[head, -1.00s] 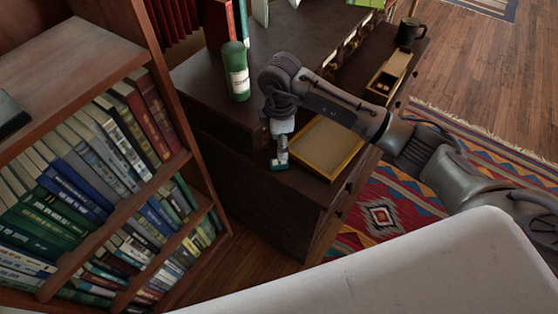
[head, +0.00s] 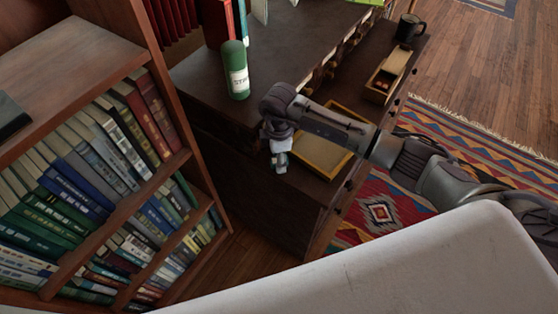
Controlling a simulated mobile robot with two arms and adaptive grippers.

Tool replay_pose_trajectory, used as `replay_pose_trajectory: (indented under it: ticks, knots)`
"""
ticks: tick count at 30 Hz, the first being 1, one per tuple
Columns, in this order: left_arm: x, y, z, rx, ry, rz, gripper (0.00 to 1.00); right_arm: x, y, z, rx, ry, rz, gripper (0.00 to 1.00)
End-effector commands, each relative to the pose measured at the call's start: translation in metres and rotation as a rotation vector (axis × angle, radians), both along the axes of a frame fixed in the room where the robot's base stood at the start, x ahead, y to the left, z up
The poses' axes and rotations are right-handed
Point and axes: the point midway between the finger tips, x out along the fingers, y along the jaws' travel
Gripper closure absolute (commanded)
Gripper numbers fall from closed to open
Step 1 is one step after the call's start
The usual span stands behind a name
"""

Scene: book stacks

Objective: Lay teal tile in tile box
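My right gripper (head: 280,168) points down at the near left corner of a shallow yellow-rimmed tray (head: 340,162) on the dark desk. Its fingers are small and partly covered by my arm, so I cannot tell whether they are open or shut. I cannot make out the teal tile now; it may be hidden at the fingers. A smaller wooden box (head: 399,60) with small pieces in its near end stands farther back on the right. I cannot tell for certain which of the two is the tile box. My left gripper is not in view.
A green bottle (head: 236,70) stands on the desk (head: 200,82) left of my arm. A dark mug (head: 408,28) stands at the far right. A full bookshelf (head: 90,75) fills the left side. A pale surface (head: 400,262) crosses the foreground.

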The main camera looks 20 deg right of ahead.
Motion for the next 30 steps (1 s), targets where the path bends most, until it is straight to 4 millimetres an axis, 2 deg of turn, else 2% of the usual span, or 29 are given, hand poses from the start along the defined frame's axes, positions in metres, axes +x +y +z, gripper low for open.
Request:
replay_pose_trajectory:
  ticks: [1,5,8,19,26,30]
  knots:
    - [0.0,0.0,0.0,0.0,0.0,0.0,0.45,0.0,0.0,0.0,0.0,0.0,0.0,0.63]
    - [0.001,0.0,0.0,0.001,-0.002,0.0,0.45,0.0,0.0,0.0,0.0,0.0,0.0,0.85]
    - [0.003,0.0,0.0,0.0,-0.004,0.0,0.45,0.0,0.0,0.001,0.0,0.0,0.0,0.93]
    - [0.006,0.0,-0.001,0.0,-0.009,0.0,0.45,0.0,0.0,0.009,0.001,-0.001,0.0,0.93]
    - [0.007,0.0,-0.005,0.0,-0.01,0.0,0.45,0.0,-0.001,0.045,0.0,-0.005,0.001,0.93]
    - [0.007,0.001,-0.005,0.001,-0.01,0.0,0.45,-0.028,-0.018,0.06,-0.001,-0.002,0.0,0.93]
